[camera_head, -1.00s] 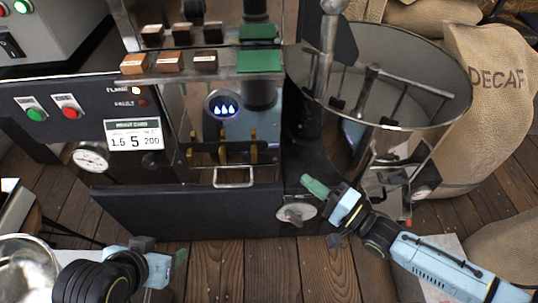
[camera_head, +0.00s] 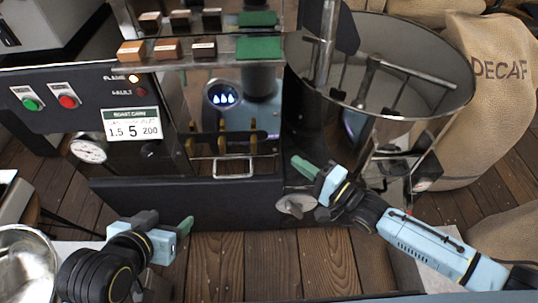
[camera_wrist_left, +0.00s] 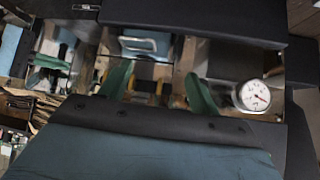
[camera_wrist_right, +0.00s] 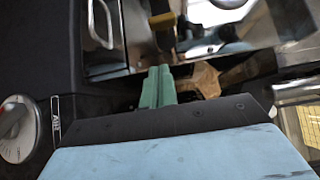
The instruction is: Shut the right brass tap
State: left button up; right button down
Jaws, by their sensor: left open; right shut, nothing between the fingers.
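Three upright brass pieces stand in a row in the front recess of the roaster in the head view; the right brass tap (camera_head: 252,141) is the rightmost. A dark bar crosses in front of them, so its handle position is hard to read. My right gripper (camera_head: 302,166) is shut and empty, to the right of and a little below that tap, apart from it. In the right wrist view its green fingers (camera_wrist_right: 158,86) point towards a dark piece with a brass band (camera_wrist_right: 163,20). My left gripper (camera_head: 186,225) is open and empty, low in front of the black panel; its green fingers (camera_wrist_left: 160,88) are spread.
A steel handle (camera_head: 234,168) sits below the taps. A round knob (camera_head: 297,204) is just below my right gripper. The steel cooling drum (camera_head: 440,113) stands to the right, a pressure gauge (camera_head: 88,150) to the left. A metal bowl (camera_head: 25,265) is at lower left.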

aim_at(254, 142)
pick_arm(q)
jog(key=w+d+r+t+h+b, duration=0.3)
jog(key=r+t, duration=0.6)
jog(key=r, duration=0.3)
jog(key=shift+w+d+m, duration=0.3)
jog(key=shift+w+d, duration=0.25)
jog(key=shift+w, duration=0.85)
pick_arm(e)
jog(key=w+a, duration=0.4)
jog(key=a, duration=0.4)
pick_arm(q)
jog(key=shift+a, duration=0.1)
pick_arm(e)
jog(key=shift+s+d+f, duration=0.1)
jog(key=shift+d, duration=0.05)
